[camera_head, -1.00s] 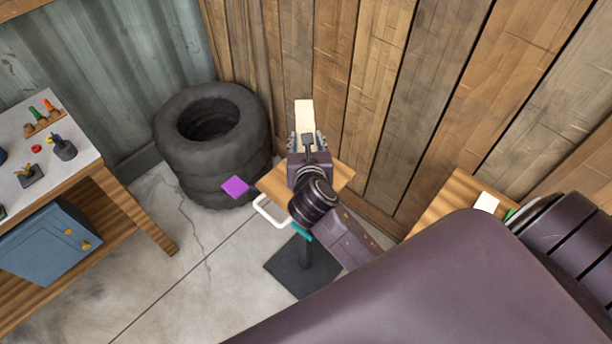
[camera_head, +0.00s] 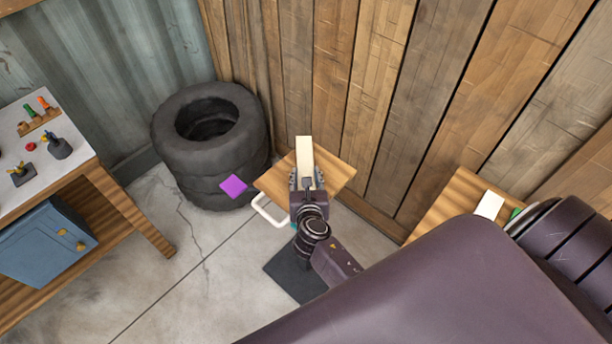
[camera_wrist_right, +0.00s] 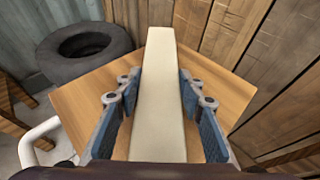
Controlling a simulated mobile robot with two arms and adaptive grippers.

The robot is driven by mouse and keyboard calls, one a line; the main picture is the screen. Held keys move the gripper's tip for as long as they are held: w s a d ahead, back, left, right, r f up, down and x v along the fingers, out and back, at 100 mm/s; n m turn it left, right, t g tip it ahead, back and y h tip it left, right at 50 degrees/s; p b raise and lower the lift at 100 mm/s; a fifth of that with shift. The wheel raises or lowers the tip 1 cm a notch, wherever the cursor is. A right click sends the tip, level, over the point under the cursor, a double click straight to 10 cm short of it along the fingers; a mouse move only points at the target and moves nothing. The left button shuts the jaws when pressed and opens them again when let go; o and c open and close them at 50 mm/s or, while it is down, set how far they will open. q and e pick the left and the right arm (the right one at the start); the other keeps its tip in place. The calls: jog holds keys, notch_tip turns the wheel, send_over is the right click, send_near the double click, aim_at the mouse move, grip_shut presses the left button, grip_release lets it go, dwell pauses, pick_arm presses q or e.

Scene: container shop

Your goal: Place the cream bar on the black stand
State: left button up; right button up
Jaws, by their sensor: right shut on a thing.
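The cream bar (camera_head: 304,153) is a long pale block, held over the wooden top (camera_head: 335,170) of a stand with a black base (camera_head: 292,274). My right gripper (camera_head: 307,180) is shut on the bar, with one finger on each side. In the right wrist view the bar (camera_wrist_right: 161,90) points away from me between the blue finger pads (camera_wrist_right: 161,105). The wooden top (camera_wrist_right: 85,95) spreads out below it. I cannot tell whether the bar touches the wood. My own arm hides much of the stand's column. My left gripper is not in view.
A stack of black tyres (camera_head: 212,150) stands left of the stand, with a purple square (camera_head: 233,186) between. A white handle (camera_head: 268,212) sticks out at the stand's left. Wooden plank walls close in behind. A workbench (camera_head: 85,165) with small tools is at left.

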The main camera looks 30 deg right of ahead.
jog(key=shift+r, duration=0.1)
jog(key=o, duration=1.3)
jog(key=shift+f, duration=0.2)
jog(key=shift+r, duration=0.3)
jog(key=shift+s+a, duration=0.2)
jog(key=shift+s, duration=0.2)
jog(key=v, duration=1.1)
jog(key=shift+s, duration=0.1)
